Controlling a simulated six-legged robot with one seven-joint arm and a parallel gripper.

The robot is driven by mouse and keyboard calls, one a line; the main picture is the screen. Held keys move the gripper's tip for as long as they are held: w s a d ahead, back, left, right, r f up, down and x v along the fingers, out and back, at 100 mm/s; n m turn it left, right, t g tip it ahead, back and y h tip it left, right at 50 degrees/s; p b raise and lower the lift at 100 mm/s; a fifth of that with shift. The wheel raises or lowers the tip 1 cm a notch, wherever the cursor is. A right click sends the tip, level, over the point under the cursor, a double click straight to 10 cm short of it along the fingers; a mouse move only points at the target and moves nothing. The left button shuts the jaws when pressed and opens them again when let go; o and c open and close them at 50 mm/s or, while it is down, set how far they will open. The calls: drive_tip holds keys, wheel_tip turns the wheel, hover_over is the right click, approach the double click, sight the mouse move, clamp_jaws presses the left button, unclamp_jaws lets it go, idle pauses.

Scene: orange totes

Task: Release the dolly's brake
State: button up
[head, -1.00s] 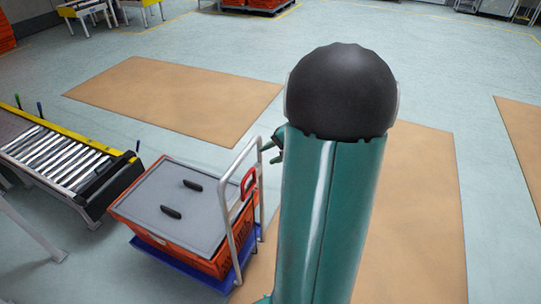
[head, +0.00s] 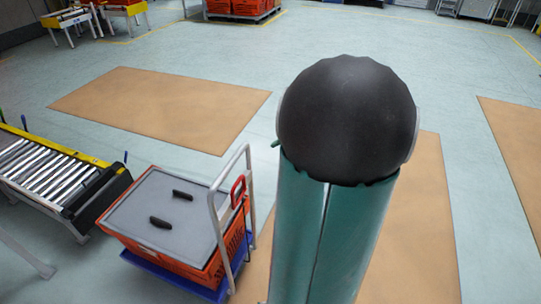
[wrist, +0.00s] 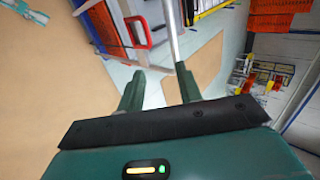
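The dolly has a blue base (head: 176,279) and a white tube push handle (head: 214,228) on its right side, at the lower left of the head view. A red lever-like loop (head: 238,191) sits on that handle, and a red loop also shows in the wrist view (wrist: 137,33). My gripper (wrist: 158,84) is open and empty in the wrist view, its two green fingers apart. The white tube (wrist: 173,30) runs down close to the right fingertip; I cannot tell whether they touch. In the head view my arm hides nearly all of the gripper.
An orange tote (head: 180,262) with a grey lid (head: 140,205) rides on the dolly. A roller conveyor (head: 60,177) stands left of it. Tan floor mats (head: 165,105) lie flat around. Orange crates (head: 235,8) are at the back. The floor behind the dolly is clear.

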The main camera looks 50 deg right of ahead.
drive_tip(key=v, duration=0.3)
drive_tip(key=shift+s+d+r, duration=0.1)
drive_tip(key=shift+s+r, duration=0.15)
idle(0.4)
